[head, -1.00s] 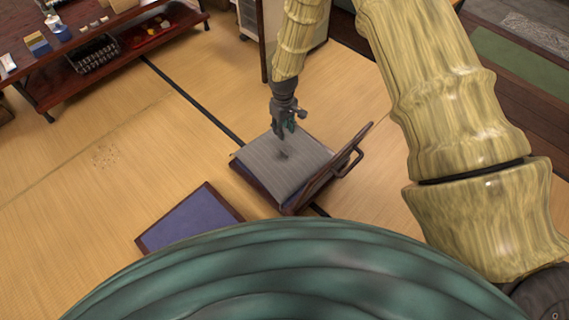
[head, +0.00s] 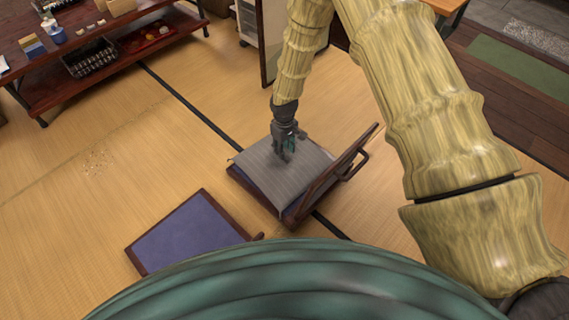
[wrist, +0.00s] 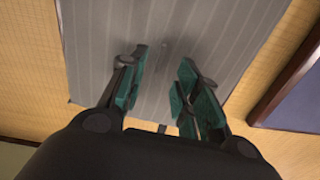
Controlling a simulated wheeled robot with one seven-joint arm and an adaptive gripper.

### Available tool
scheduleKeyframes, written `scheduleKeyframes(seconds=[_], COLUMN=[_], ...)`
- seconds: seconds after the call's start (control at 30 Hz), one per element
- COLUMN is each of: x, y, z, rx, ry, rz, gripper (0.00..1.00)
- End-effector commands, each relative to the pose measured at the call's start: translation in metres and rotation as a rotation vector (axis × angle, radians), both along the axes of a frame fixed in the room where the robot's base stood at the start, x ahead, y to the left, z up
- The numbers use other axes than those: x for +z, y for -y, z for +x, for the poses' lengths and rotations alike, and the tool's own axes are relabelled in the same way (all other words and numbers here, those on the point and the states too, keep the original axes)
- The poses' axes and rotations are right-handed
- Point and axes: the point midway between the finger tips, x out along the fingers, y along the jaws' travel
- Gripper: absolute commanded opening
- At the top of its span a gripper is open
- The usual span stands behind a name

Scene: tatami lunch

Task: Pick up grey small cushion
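The grey small cushion (head: 268,168), flat and finely striped, lies on the seat of a low legless chair (head: 330,181) in the head view. My gripper (head: 285,156) points down over the far part of the cushion. In the wrist view my gripper (wrist: 167,72) has its teal-padded fingers apart, with the grey cushion (wrist: 165,30) showing between and beyond them. The fingertips are at or just above the cushion's top; I cannot tell whether they touch it. No cloth is visibly pinched.
A second low chair with a dark blue seat (head: 190,236) stands at front left. A dark wooden shelf table (head: 110,30) with small goods is at back left. A cabinet (head: 247,20) stands behind my gripper. The tatami floor (head: 95,170) at left is clear.

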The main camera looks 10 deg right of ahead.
Motion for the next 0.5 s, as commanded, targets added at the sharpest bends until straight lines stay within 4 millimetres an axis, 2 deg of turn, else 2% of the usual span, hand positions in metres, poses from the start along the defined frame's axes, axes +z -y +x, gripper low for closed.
scheduleKeyframes(seconds=[0.5], x=[-0.047], y=[0.002], z=[-0.003], rx=[0.000], ry=[-0.001], rz=[0.000], gripper=[0.32])
